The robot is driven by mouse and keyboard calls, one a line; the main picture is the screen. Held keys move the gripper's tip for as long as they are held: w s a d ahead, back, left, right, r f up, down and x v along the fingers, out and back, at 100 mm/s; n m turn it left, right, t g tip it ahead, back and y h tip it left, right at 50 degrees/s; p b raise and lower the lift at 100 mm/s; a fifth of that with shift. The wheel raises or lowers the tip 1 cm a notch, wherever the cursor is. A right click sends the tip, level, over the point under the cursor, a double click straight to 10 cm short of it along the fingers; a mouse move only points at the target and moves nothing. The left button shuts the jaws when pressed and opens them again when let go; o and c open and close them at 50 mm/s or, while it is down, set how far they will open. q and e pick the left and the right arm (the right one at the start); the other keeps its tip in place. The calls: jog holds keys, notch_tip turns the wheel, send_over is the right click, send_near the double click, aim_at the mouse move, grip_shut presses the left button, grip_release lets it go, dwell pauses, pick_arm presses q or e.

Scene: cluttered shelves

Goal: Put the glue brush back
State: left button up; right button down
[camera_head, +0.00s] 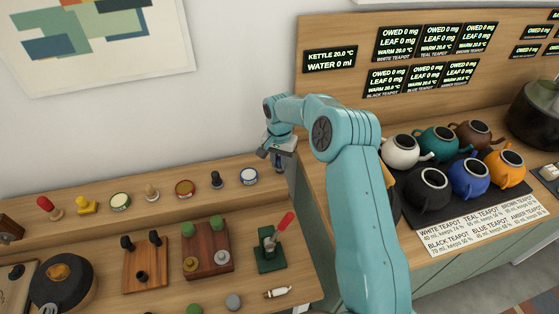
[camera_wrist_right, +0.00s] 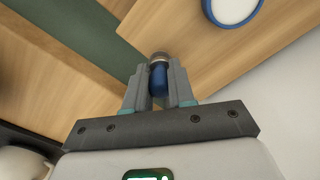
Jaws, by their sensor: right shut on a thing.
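My right gripper (camera_head: 277,160) is at the back right of the wooden bench, just right of a round white tin with a blue rim (camera_head: 249,177). In the right wrist view the gripper (camera_wrist_right: 158,88) is shut on a small blue thing with a dark, metallic-looking end (camera_wrist_right: 158,78), which looks like the glue brush. Its far end is hidden, and the arm hides most of it in the head view. The tin also shows in the wrist view (camera_wrist_right: 232,8), apart from the fingers. My left gripper is not in view.
A green stand with a red lever (camera_head: 271,248) stands in front. Several teapots (camera_head: 431,188) stand on the right counter. A wall rises behind the ledge.

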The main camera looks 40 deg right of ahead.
jog(key=shift+f, duration=0.25)
jog(key=shift+f, duration=0.2)
jog(key=c, duration=1)
grip_release()
jog(key=shift+r, duration=0.1)
jog(key=shift+o, duration=0.2)
